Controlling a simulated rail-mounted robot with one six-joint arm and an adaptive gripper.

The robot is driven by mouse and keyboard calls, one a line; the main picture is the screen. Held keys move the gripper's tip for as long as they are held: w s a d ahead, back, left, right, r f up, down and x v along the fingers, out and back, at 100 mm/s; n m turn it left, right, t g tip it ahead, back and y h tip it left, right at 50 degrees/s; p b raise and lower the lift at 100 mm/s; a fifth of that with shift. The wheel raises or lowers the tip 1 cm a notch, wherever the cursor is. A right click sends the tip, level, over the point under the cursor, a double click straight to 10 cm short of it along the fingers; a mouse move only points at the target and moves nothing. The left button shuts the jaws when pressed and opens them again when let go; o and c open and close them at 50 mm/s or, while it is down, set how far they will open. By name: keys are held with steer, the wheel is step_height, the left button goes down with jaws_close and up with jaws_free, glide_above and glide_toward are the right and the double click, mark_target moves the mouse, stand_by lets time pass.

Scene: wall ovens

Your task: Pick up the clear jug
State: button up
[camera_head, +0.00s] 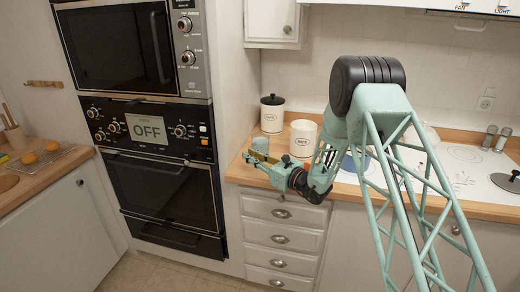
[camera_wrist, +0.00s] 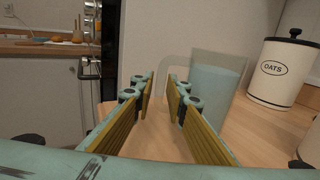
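The clear jug (camera_wrist: 217,88) stands upright on the wooden counter in the wrist view, see-through with a pale blue tint. Its handle (camera_wrist: 163,68) points left and lies just beyond my gripper's fingertips. In the head view the jug (camera_head: 260,144) shows faintly at the counter's left end, behind the fingers. My gripper (camera_wrist: 160,88) is open, with a gap between its yellow-padded fingers and nothing held. In the head view my gripper (camera_head: 258,158) is low over the counter's left end. Whether the fingers touch the handle cannot be told.
A white OATS canister (camera_wrist: 281,72) with a black lid stands right of the jug. A RICE canister (camera_head: 303,138) stands closer to my arm. The oven (camera_head: 163,190) and microwave (camera_head: 122,48) are left of the counter (camera_head: 240,172). Oranges (camera_head: 29,158) lie on the far-left counter.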

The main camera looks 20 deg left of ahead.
mark_target(250, 147)
jaws_close()
steer(key=shift+r, duration=0.2)
stand_by(0.3)
steer(key=shift+r+p, duration=0.4)
steer(key=shift+r, duration=1.1)
steer(key=shift+d+r, duration=0.1)
steer(key=shift+r, duration=0.1)
steer(key=s+d+r+p, duration=0.1)
steer(key=s+d, duration=0.9)
steer(key=s, duration=0.2)
steer(key=shift+s+r+p, duration=0.15)
steer(key=shift+s+p, duration=0.05)
steer(key=shift+p, duration=0.15)
steer(key=shift+r, duration=0.1)
step_height(250, 147, up, 8)
steer(key=p, duration=0.2)
steer(key=shift+p, duration=0.4)
